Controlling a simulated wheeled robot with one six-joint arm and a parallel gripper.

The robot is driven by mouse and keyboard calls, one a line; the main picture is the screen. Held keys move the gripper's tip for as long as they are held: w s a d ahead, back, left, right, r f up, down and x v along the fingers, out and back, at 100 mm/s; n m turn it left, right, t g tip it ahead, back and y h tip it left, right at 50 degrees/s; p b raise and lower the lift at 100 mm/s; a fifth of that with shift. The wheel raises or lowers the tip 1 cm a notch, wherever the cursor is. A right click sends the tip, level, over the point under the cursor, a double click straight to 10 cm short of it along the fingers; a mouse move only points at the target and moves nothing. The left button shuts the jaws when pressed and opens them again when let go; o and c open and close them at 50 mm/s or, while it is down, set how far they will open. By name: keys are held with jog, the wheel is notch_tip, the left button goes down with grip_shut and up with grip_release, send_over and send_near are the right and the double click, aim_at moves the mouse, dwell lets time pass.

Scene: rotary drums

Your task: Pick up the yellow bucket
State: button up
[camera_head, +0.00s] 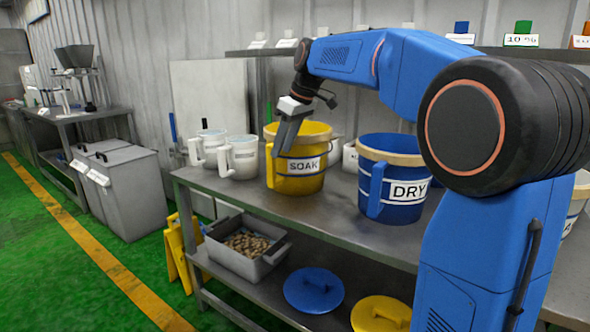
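The yellow bucket (312,182) stands upright on the metal table, with a white label reading SOAK and a pale rim. Its yellow handle (270,168) is on the left side of the bucket. My gripper (281,147) points down at the bucket's left front, with its grey fingers overlapping the rim and the top of the handle in this view. I cannot tell whether the fingers touch the bucket or are in front of it. The gap between the fingers is not clear. The bucket's back rim is partly behind my gripper.
A blue bucket labelled DRY (402,212) stands to the right on the table (330,222). White jugs (241,158) stand to the left. A shelf (240,53) runs behind. Below are a grey bin (233,258), a blue lid (313,290) and a yellow lid (380,314).

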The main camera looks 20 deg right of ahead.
aim_at(275, 165)
jog(key=shift+x, duration=4.15)
jog(key=shift+s+a, duration=0.1)
jog(key=shift+a, duration=0.05)
jog(key=shift+c, duration=0.6)
grip_shut()
jog(key=shift+r, duration=0.15)
